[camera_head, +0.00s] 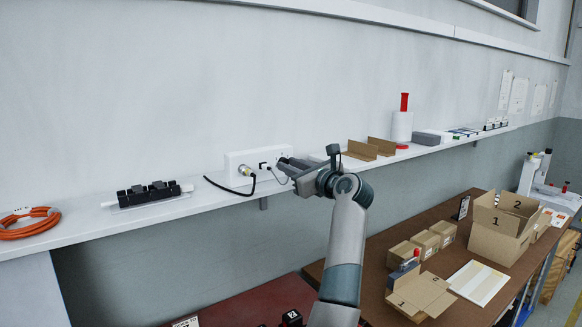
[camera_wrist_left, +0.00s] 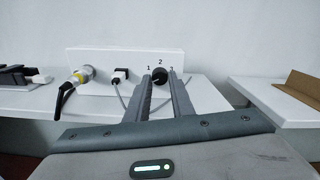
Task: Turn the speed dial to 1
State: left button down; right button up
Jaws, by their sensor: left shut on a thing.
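The white control box (camera_wrist_left: 105,58) stands on the wall shelf; it also shows in the head view (camera_head: 236,160). The round black speed dial (camera_wrist_left: 159,73) is on its front, with the numbers 1, 2 and 3 printed to the left, above and to the right. My left gripper (camera_wrist_left: 160,80) is shut on the dial, one finger on each side. The fingers partly cover the dial, and I cannot tell which number it points to. In the head view my left gripper (camera_head: 284,164) is at the box's right part and hides the dial. My right gripper is not in view.
A yellow-ringed connector (camera_wrist_left: 82,75) with a black cable and a plug (camera_wrist_left: 120,74) with a grey cable sit left of the dial. A black device (camera_head: 153,194) and orange cable (camera_head: 28,222) lie left. Cardboard pieces (camera_head: 372,148) lie right on the shelf.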

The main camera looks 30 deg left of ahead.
pick_arm(q)
jog(key=shift+m, duration=0.4)
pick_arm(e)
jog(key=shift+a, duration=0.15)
pick_arm(q)
jog(key=shift+m, duration=0.6)
jog(key=shift+r+m+p, duration=0.1)
jog(key=shift+m+p, duration=0.3)
jog(key=shift+m, duration=0.8)
jog(key=shift+m+p, duration=0.65)
jog(key=shift+m, duration=0.35)
jog(key=shift+r+m+p, duration=0.15)
jog(key=shift+m+p, duration=0.4)
jog(key=shift+m, duration=0.25)
jog(key=shift+s+m+p, duration=0.1)
jog(key=shift+m+p, duration=1.1)
jog(key=shift+m, duration=0.5)
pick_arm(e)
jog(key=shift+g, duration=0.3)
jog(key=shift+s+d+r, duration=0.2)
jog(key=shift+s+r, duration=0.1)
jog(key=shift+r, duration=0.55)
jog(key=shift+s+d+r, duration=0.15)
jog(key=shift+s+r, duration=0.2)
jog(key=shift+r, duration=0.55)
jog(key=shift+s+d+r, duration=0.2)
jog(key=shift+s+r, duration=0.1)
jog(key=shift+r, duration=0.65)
